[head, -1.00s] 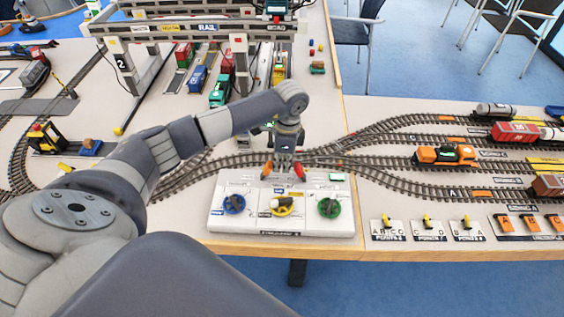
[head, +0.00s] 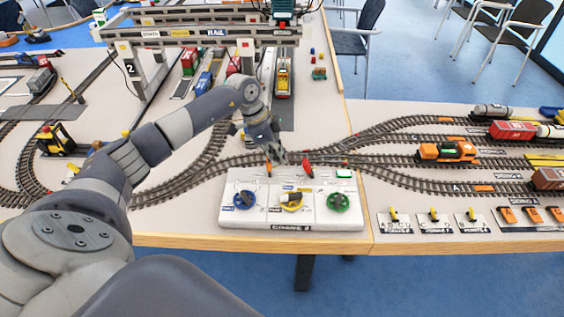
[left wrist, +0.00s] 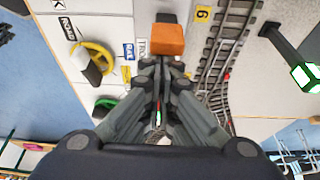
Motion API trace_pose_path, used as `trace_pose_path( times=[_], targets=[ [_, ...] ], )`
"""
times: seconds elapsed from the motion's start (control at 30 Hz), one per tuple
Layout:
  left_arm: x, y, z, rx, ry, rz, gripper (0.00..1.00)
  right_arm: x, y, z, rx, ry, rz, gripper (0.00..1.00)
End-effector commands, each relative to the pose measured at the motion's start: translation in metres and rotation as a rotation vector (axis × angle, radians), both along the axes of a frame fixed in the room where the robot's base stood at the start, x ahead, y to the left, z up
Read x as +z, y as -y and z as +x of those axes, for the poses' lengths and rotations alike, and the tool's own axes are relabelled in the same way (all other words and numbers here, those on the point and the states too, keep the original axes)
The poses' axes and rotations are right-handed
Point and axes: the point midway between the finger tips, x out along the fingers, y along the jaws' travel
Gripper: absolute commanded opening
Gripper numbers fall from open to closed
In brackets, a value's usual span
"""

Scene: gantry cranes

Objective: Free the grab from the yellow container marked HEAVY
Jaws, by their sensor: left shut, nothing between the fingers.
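My left gripper (head: 277,158) is shut and empty at the back edge of the white control box (head: 290,222). In the left wrist view its fingertips (left wrist: 166,62) sit just short of an orange lever (left wrist: 168,40); I cannot tell if they touch. The head view shows this orange lever (head: 268,168) and a red one (head: 307,168). The box has blue (head: 243,200), yellow (head: 291,201) and green (head: 338,201) knobs. The gantry crane (head: 207,33) stands behind. A yellow vehicle or load (head: 284,82) is under it; no HEAVY marking is readable. I cannot make out the grab. My right gripper is out of view.
Tracks (head: 235,160) curve close behind the box. Wagons and an orange locomotive (head: 447,151) stand at the right. Small point levers (head: 434,217) line the right front. My left arm hides part of the lanes under the crane.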

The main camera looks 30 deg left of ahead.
Motion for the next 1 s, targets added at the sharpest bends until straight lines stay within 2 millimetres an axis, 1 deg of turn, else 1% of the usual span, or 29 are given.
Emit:
trace_pose_path(
  times=[0.03, 0.17, 0.2, 0.3, 0.37, 0.53, 0.8, 1.0],
  targets=[
    [-0.001, -0.006, -0.004, 0.004, 0.019, -0.035, 0.0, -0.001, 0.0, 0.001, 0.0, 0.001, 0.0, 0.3],
    [0.001, -0.014, -0.01, 0.004, 0.077, -0.131, 0.0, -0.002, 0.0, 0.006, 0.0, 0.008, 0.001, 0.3],
    [0.003, -0.01, -0.007, -0.003, 0.078, -0.127, 0.0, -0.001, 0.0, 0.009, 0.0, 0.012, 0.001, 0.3],
    [0.003, -0.01, -0.007, -0.003, 0.078, -0.125, 0.0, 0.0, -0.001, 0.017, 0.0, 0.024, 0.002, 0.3],
    [0.003, -0.01, -0.007, -0.003, 0.076, -0.125, 0.0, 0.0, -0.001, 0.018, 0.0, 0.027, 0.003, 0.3],
    [0.007, -0.01, -0.007, -0.002, 0.075, -0.124, 0.0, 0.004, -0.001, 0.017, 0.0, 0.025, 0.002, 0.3],
    [0.019, -0.01, -0.007, -0.002, 0.076, -0.122, 0.0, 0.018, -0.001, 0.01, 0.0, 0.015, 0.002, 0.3],
    [0.019, -0.01, -0.007, -0.002, 0.075, -0.123, 0.0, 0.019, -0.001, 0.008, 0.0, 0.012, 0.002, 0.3]
  ],
)
